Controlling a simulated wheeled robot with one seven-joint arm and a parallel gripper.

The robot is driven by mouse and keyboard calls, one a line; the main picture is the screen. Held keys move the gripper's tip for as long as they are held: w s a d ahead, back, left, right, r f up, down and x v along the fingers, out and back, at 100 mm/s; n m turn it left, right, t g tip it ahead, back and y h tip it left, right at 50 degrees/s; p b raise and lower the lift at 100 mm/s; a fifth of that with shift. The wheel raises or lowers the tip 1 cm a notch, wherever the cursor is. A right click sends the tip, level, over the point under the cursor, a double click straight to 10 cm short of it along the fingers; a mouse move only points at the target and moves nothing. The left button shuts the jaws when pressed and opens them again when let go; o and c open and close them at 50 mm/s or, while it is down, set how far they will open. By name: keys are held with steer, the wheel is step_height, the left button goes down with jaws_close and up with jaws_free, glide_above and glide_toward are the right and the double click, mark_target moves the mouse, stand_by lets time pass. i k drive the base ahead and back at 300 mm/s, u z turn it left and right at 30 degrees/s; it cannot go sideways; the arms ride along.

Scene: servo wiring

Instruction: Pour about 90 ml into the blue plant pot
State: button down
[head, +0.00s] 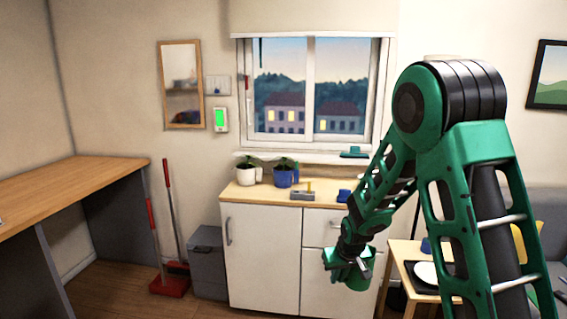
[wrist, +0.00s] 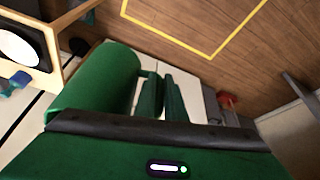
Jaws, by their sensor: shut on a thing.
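The blue plant pot (head: 284,178) stands upright with a green plant in it on the wooden top of the white cabinet, below the window. My gripper (head: 343,256) is in front of the cabinet's right part, lower than the top and to the right of the pot. It is shut on a green vessel (head: 357,272), which looks like a jug or can. In the wrist view my fingers (wrist: 161,97) are at the handle side of the green vessel (wrist: 98,80). The vessel's contents are hidden.
A white pot (head: 246,175) with a plant stands left of the blue one. A small table (head: 401,250) with a white plate (head: 427,272) is at right.

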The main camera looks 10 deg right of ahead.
mark_target(282, 175)
steer(key=z, duration=0.05)
steer(key=i, duration=0.95)
steer(key=u, duration=0.05)
